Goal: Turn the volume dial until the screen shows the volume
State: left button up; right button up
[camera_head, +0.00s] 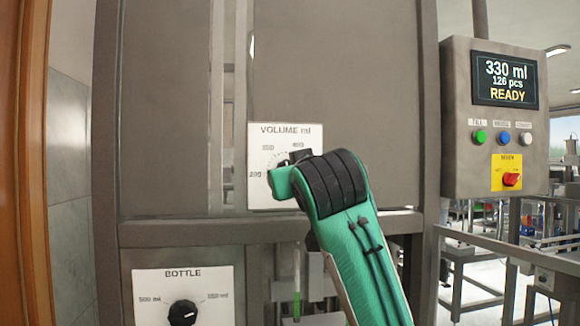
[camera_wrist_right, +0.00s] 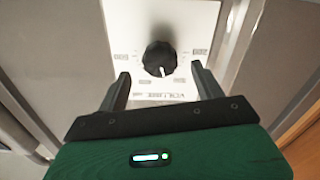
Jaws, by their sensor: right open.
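The volume plate (camera_head: 262,193) is a white panel marked "VOLUME ml". Its black round dial (camera_wrist_right: 160,58) shows in the right wrist view, with the white pointer mark toward the printed title; my gripper mostly hides it in the head view. My right gripper (camera_wrist_right: 160,71) is open, one finger on each side of the dial in the picture, with visible gaps and no contact seen. In the head view my right gripper (camera_head: 287,165) is in front of the plate. The screen (camera_head: 505,81) reads "330 ml", "126 pcs" and "READY". My left gripper is not in view.
A bottle dial (camera_head: 183,313) on a second white plate is below left. The control box (camera_head: 460,115) on the right carries green, blue and white buttons and a red switch (camera_head: 511,179) on yellow. A grey frame beam (camera_head: 175,232) runs below the volume plate.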

jog(key=w, duration=0.2)
jog(key=w+a+p, duration=0.1)
jog(key=w, duration=0.1)
jog(key=shift+w, duration=0.4)
jog(key=c, duration=1)
